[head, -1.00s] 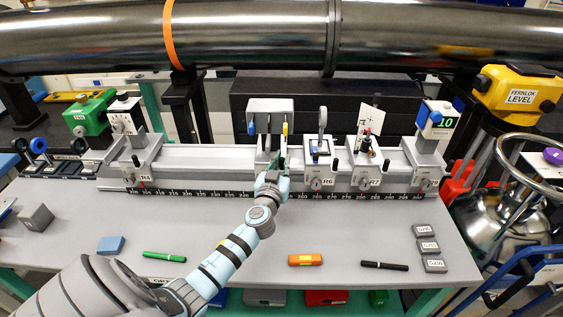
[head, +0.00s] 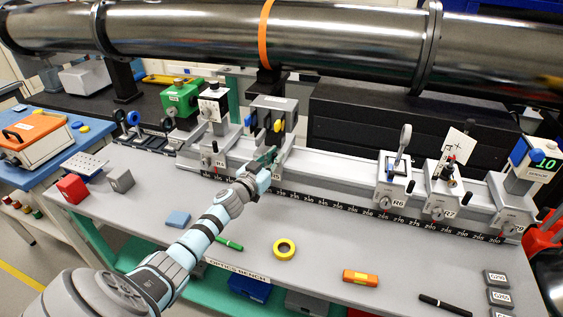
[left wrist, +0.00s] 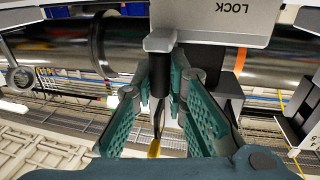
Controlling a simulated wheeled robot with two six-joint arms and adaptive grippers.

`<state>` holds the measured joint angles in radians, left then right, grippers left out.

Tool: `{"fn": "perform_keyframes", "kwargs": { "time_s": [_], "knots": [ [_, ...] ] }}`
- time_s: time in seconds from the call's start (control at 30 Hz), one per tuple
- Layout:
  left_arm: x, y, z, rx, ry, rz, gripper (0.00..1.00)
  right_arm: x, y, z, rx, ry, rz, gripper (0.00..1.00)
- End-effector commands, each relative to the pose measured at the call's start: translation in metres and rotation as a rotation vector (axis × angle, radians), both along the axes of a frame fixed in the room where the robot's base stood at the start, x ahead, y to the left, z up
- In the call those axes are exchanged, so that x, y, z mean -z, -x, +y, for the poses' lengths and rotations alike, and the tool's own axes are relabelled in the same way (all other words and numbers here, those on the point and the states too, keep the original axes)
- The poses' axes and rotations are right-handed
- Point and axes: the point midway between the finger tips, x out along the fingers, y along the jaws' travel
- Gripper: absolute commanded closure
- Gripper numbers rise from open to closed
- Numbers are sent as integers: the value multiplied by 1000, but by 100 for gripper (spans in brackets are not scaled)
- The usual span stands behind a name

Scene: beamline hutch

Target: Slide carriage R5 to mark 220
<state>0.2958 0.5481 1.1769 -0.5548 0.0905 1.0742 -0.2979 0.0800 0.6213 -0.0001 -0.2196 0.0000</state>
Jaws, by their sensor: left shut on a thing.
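The carriage I take as R5 (head: 273,140) sits on the pale rail (head: 330,169) and bears a grey box with blue and yellow parts. My left gripper (head: 268,158) is shut on the carriage's dark handle. In the left wrist view the teal fingers (left wrist: 160,105) close around this black handle (left wrist: 160,60), below a grey plate marked LOCK (left wrist: 232,18). The black number scale (head: 330,205) runs along the rail's front. The numbers beneath the carriage are covered or too small to read. My right gripper is not in view.
Carriage R4 (head: 212,143) stands close to the left of R5. To the right, after a wide free stretch of rail, stand R6 (head: 394,185) and R7 (head: 442,195). Yellow tape (head: 285,249), an orange block (head: 360,278) and pens lie on the bench. A large pipe (head: 340,40) crosses above.

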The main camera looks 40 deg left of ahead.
Motion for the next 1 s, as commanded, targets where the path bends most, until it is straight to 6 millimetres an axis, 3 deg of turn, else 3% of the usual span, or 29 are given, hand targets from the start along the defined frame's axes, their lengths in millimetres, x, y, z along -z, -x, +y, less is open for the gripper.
{"fn": "perform_keyframes", "kwargs": {
  "time_s": [0.1, 0.3, 0.77, 0.8, 0.9, 1.0],
  "knots": [
    [4, 8, 24, -8, -1, 5, 100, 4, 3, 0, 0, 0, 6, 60],
    [2, 21, 51, -16, -3, 4, 100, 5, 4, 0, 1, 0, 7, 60],
    [2, 22, 56, -15, 1, 3, 100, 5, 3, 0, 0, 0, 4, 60],
    [2, 22, 56, -15, 1, 3, 81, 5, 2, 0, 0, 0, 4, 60],
    [1, 21, 55, -13, 1, 2, 66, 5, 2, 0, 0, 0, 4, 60],
    [1, 20, 55, -12, 1, 1, 66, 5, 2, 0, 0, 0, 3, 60]
  ]
}}
